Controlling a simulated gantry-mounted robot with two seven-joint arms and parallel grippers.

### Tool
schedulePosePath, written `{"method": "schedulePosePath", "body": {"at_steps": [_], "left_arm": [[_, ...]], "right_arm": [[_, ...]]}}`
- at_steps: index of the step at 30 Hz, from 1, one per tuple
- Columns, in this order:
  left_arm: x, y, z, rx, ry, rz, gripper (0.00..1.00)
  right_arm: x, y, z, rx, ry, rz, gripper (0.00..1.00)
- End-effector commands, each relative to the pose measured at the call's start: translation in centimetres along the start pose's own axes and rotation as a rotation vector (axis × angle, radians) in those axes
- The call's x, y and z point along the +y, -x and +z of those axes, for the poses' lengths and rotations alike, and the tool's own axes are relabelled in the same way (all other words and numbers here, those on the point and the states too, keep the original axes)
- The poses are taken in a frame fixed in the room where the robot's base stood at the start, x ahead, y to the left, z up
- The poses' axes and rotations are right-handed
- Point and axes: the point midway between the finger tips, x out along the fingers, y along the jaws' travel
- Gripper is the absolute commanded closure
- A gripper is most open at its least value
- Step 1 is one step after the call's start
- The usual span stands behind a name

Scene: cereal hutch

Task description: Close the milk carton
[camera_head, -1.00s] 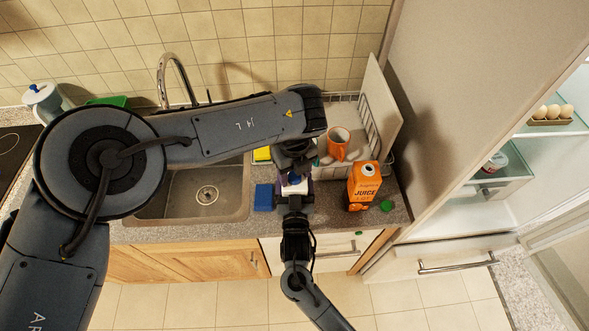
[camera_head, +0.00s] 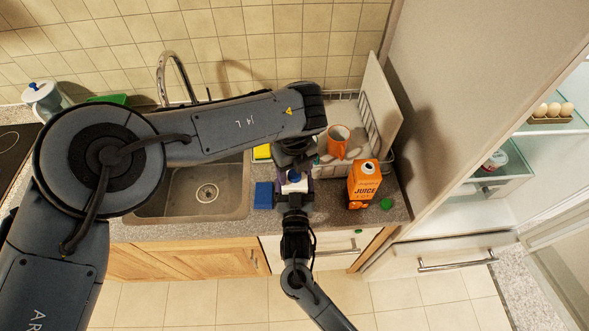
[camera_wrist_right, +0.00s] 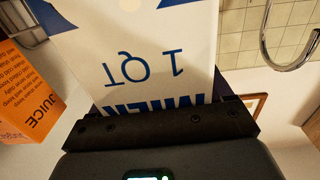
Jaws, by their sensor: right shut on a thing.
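The milk carton (camera_head: 295,187) stands on the counter in front of the sink's right side, mostly hidden by my arms. In the right wrist view its white side (camera_wrist_right: 140,50) with blue "1 QT" lettering fills the middle. My right gripper (camera_head: 294,203) comes from the front and is shut on the carton. A blue cap (camera_head: 293,176) shows at the carton's top, just below my left gripper (camera_head: 293,168). The left fingers point down there, and I cannot tell whether they grip the cap or whether it sits on the spout.
An orange juice carton (camera_head: 363,186) stands close on the right, with a green cap (camera_head: 387,204) beside it. A dish rack (camera_head: 372,130) with an orange mug (camera_head: 338,141) is behind. A blue sponge (camera_head: 264,196) lies to the left, by the sink (camera_head: 190,205).

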Motion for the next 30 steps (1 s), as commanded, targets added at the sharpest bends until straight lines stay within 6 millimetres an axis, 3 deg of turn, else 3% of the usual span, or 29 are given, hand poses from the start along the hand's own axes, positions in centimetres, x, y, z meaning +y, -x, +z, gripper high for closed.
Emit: {"method": "schedulePosePath", "body": {"at_steps": [11, 30], "left_arm": [[-0.1, 0.8, 0.1, -0.001, 0.001, -0.002, 0.37], [0.0, 10.6, 0.0, -0.002, 0.000, -0.001, 0.37]], "right_arm": [[0.0, 0.0, 0.0, 0.000, 0.000, 0.000, 1.00], [0.0, 0.0, 0.0, 0.000, 0.000, 0.000, 1.00]]}}
